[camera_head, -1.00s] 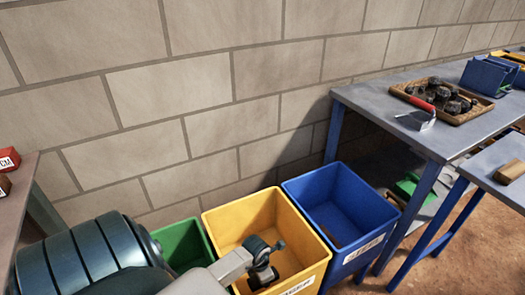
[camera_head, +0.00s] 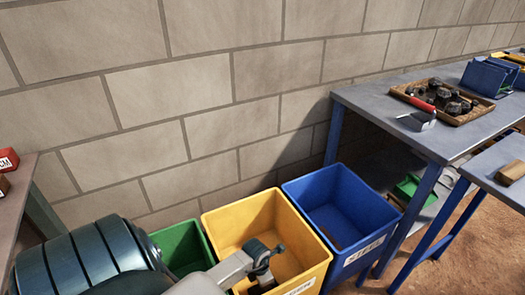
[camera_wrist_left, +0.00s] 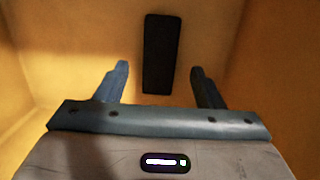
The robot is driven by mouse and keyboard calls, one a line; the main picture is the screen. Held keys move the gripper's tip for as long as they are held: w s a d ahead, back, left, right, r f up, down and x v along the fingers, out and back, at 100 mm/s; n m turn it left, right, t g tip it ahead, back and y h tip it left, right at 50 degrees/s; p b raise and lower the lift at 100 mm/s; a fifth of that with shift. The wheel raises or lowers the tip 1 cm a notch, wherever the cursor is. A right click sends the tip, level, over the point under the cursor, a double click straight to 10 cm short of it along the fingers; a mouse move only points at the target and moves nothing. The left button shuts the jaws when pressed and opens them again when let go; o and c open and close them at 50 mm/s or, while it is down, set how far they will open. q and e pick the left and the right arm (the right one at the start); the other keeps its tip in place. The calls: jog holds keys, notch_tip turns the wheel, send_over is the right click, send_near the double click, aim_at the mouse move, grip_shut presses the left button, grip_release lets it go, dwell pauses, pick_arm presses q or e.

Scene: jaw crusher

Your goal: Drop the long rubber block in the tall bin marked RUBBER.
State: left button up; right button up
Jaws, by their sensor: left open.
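The long rubber block is a black bar (camera_wrist_left: 158,52) in the left wrist view. It lies beyond my fingertips inside the yellow bin, apart from both fingers. The yellow bin (camera_head: 240,220) stands between a green and a blue bin in the head view. A white label is on its front, partly cut off and hard to read. My left gripper (camera_wrist_left: 160,85) is open and empty, its two fingers spread and pointing down into the yellow bin. It also shows over the bin opening in the head view (camera_head: 262,270). My right gripper is not in view.
The green bin (camera_head: 182,243) is at left, partly behind my arm. The blue bin (camera_head: 335,195) is at right, close to the bench legs. A grey bench (camera_head: 370,100) holds a basket of dark lumps (camera_head: 440,100) and a red-handled tool (camera_head: 422,104). Red dirt floor is at lower right.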

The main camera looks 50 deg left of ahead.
pick_arm(q)
jog(key=shift+r+p, duration=0.45)
jog(key=shift+r, duration=0.45)
notch_tip(320, 180, up, 6)
notch_tip(320, 180, up, 4)
jog(key=p, duration=0.1)
send_over(259, 289)
jog(key=shift+s+r, duration=0.1)
jog(key=shift+r, duration=0.5)
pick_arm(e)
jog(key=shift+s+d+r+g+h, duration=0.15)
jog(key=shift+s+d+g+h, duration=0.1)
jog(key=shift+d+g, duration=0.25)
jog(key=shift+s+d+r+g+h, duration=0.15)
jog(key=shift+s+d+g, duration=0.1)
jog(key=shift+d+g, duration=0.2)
